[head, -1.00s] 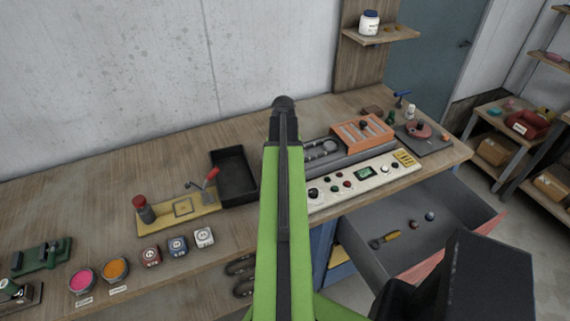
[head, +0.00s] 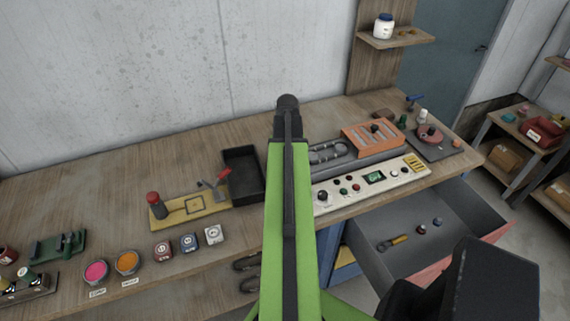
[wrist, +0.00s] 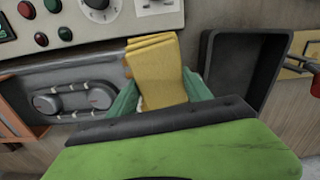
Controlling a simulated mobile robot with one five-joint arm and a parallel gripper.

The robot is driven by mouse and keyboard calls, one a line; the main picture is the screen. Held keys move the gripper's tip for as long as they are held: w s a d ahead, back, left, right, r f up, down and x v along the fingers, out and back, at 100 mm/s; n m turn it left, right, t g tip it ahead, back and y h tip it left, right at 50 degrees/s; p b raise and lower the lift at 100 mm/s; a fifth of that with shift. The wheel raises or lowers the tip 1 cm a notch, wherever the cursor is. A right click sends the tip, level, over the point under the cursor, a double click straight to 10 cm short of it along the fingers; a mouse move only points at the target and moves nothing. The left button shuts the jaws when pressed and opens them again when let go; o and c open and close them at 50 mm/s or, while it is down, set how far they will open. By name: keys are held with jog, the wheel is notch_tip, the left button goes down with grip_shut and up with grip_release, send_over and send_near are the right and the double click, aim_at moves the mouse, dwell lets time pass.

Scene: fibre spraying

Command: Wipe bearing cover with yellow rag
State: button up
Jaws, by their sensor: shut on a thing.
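My gripper (wrist: 160,92) shows in the wrist view, its teal fingers shut on a folded yellow rag (wrist: 156,70). The rag stands up between the fingers, above the worktop, beside the black tray. In the head view my green arm hides the gripper and rag. A reddish round part with a knob (head: 430,132) sits on a dark plate at the bench's right end, apart from my gripper. It may be the bearing cover, but I cannot tell for sure.
A black tray (head: 243,182) lies left of my arm; a white control panel (head: 407,175) and orange rack (head: 356,142) are right. An open drawer (head: 470,207) juts out below. Paint tins (head: 127,262) stand front left. The worktop's back left is clear.

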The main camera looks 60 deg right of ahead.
jog(key=shift+r+p, duration=1.15)
jog(key=shift+r, duration=0.5)
notch_tip(320, 180, up, 3)
jog(key=p, duration=0.3)
jog(key=shift+r, duration=0.15)
